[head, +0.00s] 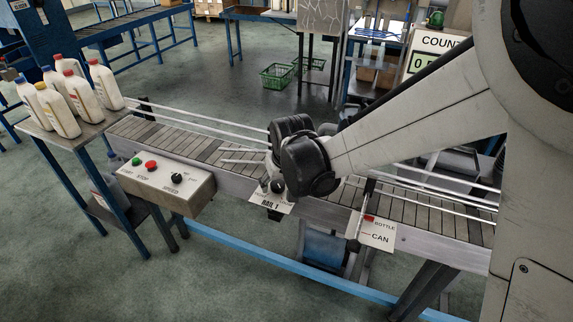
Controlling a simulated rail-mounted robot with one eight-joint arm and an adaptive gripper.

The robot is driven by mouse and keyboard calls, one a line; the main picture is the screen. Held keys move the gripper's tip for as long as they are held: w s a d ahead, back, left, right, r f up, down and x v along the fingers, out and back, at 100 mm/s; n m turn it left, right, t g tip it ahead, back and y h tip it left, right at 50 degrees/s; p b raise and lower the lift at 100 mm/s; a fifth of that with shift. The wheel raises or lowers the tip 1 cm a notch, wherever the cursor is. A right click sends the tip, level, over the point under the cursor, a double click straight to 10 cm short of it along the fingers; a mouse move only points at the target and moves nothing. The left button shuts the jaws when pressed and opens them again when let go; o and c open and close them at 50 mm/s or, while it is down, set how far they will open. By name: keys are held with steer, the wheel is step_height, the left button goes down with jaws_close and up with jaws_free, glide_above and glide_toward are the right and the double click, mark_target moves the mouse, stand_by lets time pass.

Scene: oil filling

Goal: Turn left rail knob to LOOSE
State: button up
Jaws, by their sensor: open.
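The left rail knob (278,187) is a small dark knob on the near side of the conveyor, just above a white plate (271,203) lettered RAIL 1. The plate's smaller lettering is partly covered and too small to read, so I cannot tell the knob's setting. My arm comes in from the right, and its dark wrist is over the near conveyor edge. My gripper (275,174) is below the wrist, at the knob, and is open. The wrist hides most of it. I cannot tell whether its fingers touch the knob.
The slatted conveyor (200,145) has thin guide rails. A control box (166,184) with green and red buttons and a dark knob is on its near side, left. A BOTTLE/CAN plate (376,232) is at right.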

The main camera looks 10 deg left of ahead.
steer(key=v, duration=1.2)
steer(key=shift+f, duration=0.1)
